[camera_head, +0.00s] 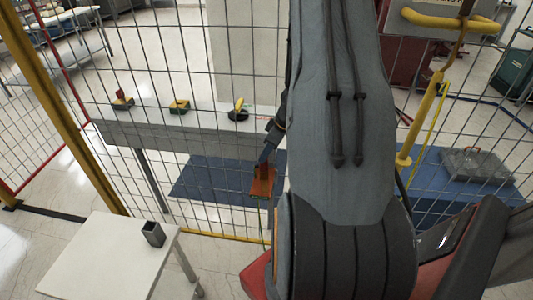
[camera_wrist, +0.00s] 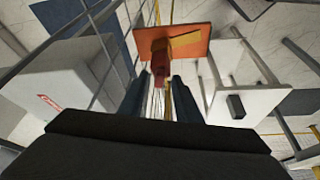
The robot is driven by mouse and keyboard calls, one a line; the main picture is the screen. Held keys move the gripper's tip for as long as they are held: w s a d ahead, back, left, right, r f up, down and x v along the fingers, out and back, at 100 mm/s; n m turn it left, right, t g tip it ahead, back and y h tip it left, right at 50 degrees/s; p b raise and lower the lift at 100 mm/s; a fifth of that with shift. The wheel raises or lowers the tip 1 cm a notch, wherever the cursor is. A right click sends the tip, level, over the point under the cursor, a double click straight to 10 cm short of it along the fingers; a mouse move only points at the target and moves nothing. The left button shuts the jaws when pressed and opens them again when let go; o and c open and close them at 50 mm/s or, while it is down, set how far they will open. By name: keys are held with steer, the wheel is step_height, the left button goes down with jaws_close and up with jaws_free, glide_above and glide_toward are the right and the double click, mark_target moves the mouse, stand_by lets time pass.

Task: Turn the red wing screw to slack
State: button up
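The red wing screw (camera_wrist: 160,65) shows in the wrist view as a small red upright piece in front of an orange plate (camera_wrist: 190,48) with a yellowish patch. In the head view the orange plate (camera_head: 262,184) is seen just below my gripper (camera_head: 266,157), at the bench's right part, partly hidden by my arm. In the wrist view the dark fingers of my gripper (camera_wrist: 157,84) stand apart, with the red piece between or just beyond their tips. A gap shows beside it; contact cannot be told.
A wire fence stands between my base and a grey bench (camera_head: 150,128) bearing several small coloured devices, including a yellow-black one (camera_head: 238,110). A white table (camera_head: 105,255) at front left holds a dark square tube (camera_head: 153,233).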

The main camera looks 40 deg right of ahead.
steer(key=v, duration=0.7)
steer(key=shift+s+r+b, duration=0.15)
steer(key=shift+r+b, duration=0.15)
steer(key=shift+r, duration=0.1)
